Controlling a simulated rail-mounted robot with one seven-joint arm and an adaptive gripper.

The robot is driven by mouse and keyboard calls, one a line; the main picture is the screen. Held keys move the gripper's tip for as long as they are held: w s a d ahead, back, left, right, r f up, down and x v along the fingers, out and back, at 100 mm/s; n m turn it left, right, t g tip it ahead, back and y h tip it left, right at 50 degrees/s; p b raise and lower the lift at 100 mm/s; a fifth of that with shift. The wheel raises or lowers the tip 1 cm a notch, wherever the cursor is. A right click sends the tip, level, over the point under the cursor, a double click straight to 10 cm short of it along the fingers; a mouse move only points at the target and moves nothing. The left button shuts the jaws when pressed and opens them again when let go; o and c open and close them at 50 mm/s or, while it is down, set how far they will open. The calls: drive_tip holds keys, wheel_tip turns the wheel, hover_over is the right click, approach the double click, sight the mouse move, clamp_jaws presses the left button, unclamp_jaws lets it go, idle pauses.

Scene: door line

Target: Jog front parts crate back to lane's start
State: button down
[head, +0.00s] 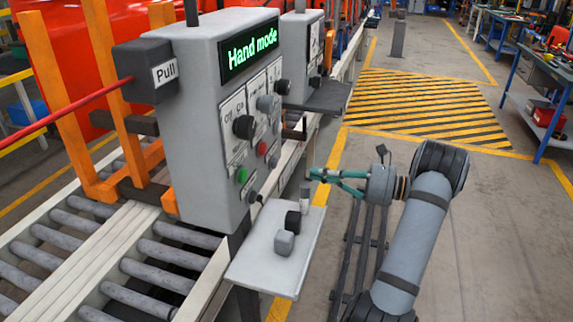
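A grey control box (195,130) stands beside the roller lane (75,232). Its lit display (252,48) reads "Hand mode". Its front face carries several dark knobs, a green button (241,174) and a red button (262,148); the small labels are hard to read. An orange frame with upright posts (50,80) stands over the rollers behind the box, partly hidden by it; I cannot tell whether this is the front parts crate. My gripper (313,174), with teal fingers, is right of the box, pointing left, apart from the buttons. I cannot tell its opening.
A red pull cord (65,111) runs left from a dark "Pull" switch (150,70). A grey shelf (262,265) below the box holds small grey and black pieces. A second grey box (301,55) stands farther back. The striped floor area (425,110) is clear.

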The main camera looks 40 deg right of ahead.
sight(275, 166)
drive_tip(key=p+x, duration=0.2)
drive_tip(key=x, duration=0.5)
drive_tip(key=shift+w+a+r+p, duration=0.15)
drive_tip(key=shift+w+a+p, duration=0.1)
drive_tip(key=shift+w+p, duration=0.05)
drive_tip(key=shift+w+a, duration=0.35)
drive_tip(key=shift+w, duration=0.25)
